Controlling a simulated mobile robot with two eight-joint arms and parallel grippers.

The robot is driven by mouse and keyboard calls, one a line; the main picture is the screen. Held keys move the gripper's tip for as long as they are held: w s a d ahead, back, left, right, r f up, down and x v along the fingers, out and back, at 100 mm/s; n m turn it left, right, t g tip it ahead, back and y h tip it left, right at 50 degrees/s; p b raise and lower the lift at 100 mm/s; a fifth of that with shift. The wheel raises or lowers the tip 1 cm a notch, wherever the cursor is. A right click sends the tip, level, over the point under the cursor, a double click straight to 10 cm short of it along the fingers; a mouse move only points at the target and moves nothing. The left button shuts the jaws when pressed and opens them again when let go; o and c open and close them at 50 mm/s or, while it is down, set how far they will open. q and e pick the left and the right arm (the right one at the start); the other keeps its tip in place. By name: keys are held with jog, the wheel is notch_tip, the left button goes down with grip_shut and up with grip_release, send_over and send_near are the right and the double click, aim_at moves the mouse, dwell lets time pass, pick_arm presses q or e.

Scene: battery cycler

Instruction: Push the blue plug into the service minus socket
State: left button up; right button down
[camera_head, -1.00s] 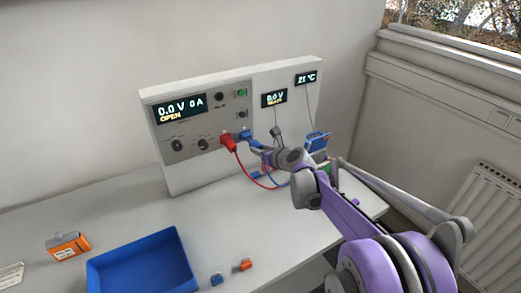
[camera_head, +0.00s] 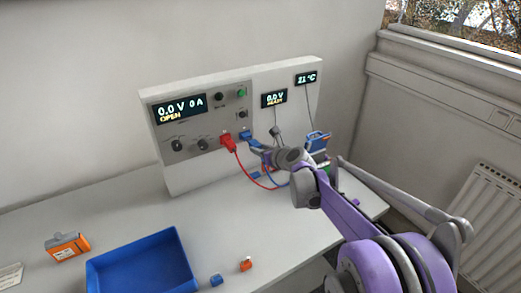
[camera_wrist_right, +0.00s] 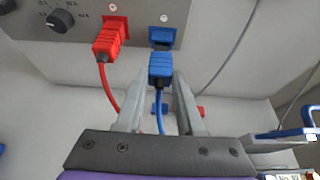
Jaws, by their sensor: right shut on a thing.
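The blue plug (camera_wrist_right: 160,70) is held between the fingers of my right gripper (camera_wrist_right: 158,86), its cable hanging down between them. In the right wrist view its front end is lined up with the blue socket (camera_wrist_right: 162,36) on the panel, with a dark strip between them. I cannot tell whether the plug has entered the socket. In the head view my right gripper (camera_head: 260,148) is close in front of the blue socket (camera_head: 246,133) and mostly hides the plug. My left gripper is not in view.
A red plug (camera_head: 228,142) with a red cable sits in the red socket just left. The cycler panel (camera_head: 187,149) reads 0.0 V, OPEN. A blue tray (camera_head: 176,236), an orange battery (camera_head: 68,246) and small orange and blue pieces lie on the table's left and front.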

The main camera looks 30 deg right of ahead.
jog(key=shift+w+a, duration=0.1)
jog(key=shift+w, duration=1.3)
dwell(1.6)
jog(key=shift+c, duration=2.2)
grip_release()
jog(key=shift+s, duration=0.1)
jog(key=a+b+v, duration=0.1)
jog(key=v, duration=1)
jog(key=s+a+f+n+g+y, duration=0.1)
jog(key=s+a+f+n+g, duration=0.45)
jog(key=s+a+n, duration=0.85)
jog(key=s+f+n+g+h, duration=0.2)
jog(key=s+f+n, duration=1)
jog(key=s+n, duration=0.5)
jog(key=n, duration=0.4)
jog(key=shift+g, duration=0.35)
